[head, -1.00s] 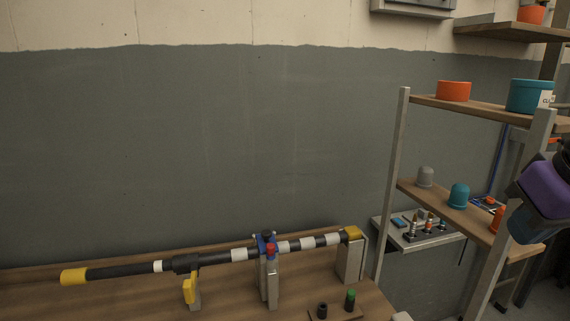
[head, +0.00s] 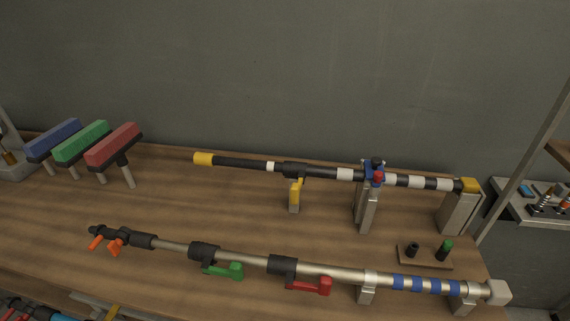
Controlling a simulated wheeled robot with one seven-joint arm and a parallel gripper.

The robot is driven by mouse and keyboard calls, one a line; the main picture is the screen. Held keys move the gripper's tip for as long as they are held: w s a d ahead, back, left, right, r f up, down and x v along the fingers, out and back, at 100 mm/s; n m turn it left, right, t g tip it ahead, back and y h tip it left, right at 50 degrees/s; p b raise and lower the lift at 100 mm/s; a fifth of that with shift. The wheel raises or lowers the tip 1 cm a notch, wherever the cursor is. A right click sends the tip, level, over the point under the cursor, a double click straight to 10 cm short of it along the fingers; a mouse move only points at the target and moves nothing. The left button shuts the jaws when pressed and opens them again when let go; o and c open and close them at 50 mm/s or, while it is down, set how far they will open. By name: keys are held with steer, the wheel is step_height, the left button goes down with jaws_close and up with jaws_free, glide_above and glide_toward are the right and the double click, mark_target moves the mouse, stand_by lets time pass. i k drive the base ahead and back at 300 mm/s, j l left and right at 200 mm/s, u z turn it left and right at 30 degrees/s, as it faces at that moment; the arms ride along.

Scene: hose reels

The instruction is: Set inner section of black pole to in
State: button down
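The black pole (head: 240,163) lies on stands towards the back of the wooden bench in the head view. It has a yellow cap at its left end and a yellow end piece at its right. A black collar (head: 294,169) with a yellow lever (head: 295,192) hanging below sits around it left of its middle. A thinner black length with one white band shows left of the collar. The thicker part right of it has several white bands and passes through a blue clamp (head: 374,169) with a red knob. My gripper is not in view.
A silver pole (head: 330,271) with green and red levers lies along the bench front. Blue, green and red brush heads (head: 113,146) stand at left. A small board (head: 425,256) with two pegs is at right. Bare bench (head: 190,211) lies between the poles.

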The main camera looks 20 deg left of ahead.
mark_target(203, 159)
steer(key=j+u, duration=0.4)
steer(key=j, duration=0.15)
steer(key=j+u, duration=0.45)
steer(key=k+j, duration=0.05)
steer(key=j, duration=0.05)
